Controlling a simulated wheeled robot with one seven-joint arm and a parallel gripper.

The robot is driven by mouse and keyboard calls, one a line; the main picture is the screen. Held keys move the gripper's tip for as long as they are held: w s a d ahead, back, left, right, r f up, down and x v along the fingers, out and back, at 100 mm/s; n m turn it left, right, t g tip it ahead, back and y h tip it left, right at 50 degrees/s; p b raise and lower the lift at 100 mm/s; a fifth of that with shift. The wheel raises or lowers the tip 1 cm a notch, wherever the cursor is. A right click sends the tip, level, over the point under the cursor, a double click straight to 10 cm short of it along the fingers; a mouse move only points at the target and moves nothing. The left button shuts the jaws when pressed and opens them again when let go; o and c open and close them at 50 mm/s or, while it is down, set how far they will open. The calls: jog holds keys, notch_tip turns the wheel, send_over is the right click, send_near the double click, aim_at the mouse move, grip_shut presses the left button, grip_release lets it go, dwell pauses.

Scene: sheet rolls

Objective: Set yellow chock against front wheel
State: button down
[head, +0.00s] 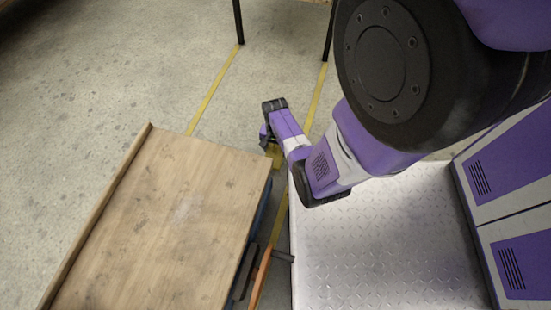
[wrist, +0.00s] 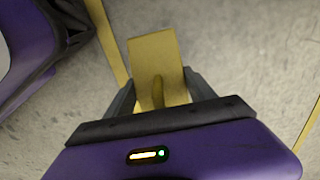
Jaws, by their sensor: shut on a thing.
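The yellow chock (wrist: 157,60) is a flat-faced yellow block in the wrist view, with a small raised tab near my gripper. My gripper (wrist: 158,90) is shut on it, one finger on each side. In the head view, a bit of the yellow chock (head: 274,152) shows beside my gripper (head: 268,140), low near the floor off the top right corner of the wooden cart (head: 180,215). The cart's front wheel does not show in either view; the deck hides what lies under it. I cannot tell whether the chock touches the floor.
Yellow floor lines (head: 214,92) run past the cart. An orange bar (head: 262,272) and dark handle (head: 282,256) stick out at the cart's right side. Dark table legs (head: 238,22) stand at the back.

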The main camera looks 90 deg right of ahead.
aim_at(275, 155)
jog(key=shift+f+b, duration=1.45)
jog(key=shift+f, duration=1.05)
jog(key=shift+f, duration=0.1)
jog(key=shift+f, duration=0.1)
jog(key=shift+c, duration=1.6)
grip_release()
notch_tip(275, 155, up, 12)
jog(key=p, duration=0.7)
jog(key=shift+r, duration=0.2)
jog(key=shift+s, duration=0.1)
